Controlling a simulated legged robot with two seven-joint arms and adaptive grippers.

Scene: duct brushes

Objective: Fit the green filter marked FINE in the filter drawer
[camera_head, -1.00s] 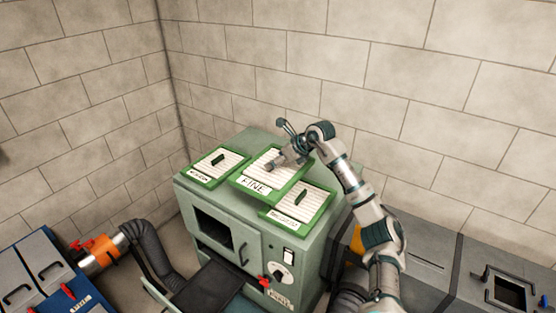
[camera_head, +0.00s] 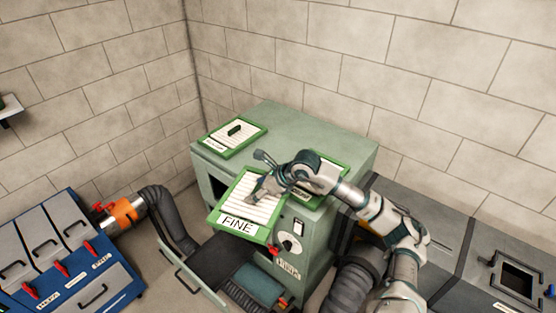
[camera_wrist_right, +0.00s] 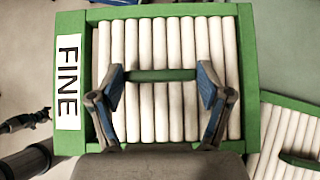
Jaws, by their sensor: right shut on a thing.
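The green-framed filter marked FINE (camera_head: 240,207), with white pleats, hangs tilted in front of the green cabinet. My right gripper (camera_head: 258,196) is shut on its green handle (camera_wrist_right: 160,76); in the wrist view the two fingers grip the handle's ends. The filter (camera_wrist_right: 178,120) fills much of that view, its label at the left. Below it in the head view, the dark filter drawer (camera_head: 215,262) is pulled out of the cabinet front. The filter partly hides the cabinet's dark opening (camera_head: 217,188). My left gripper is not in view.
Another green filter (camera_head: 232,138) lies on the cabinet top (camera_head: 290,130) at the back left. A third (camera_head: 330,172) lies at the right, partly hidden by my arm. A switch and dial (camera_head: 290,243) sit on the cabinet front. Blue cabinet and hose (camera_head: 165,215) stand left.

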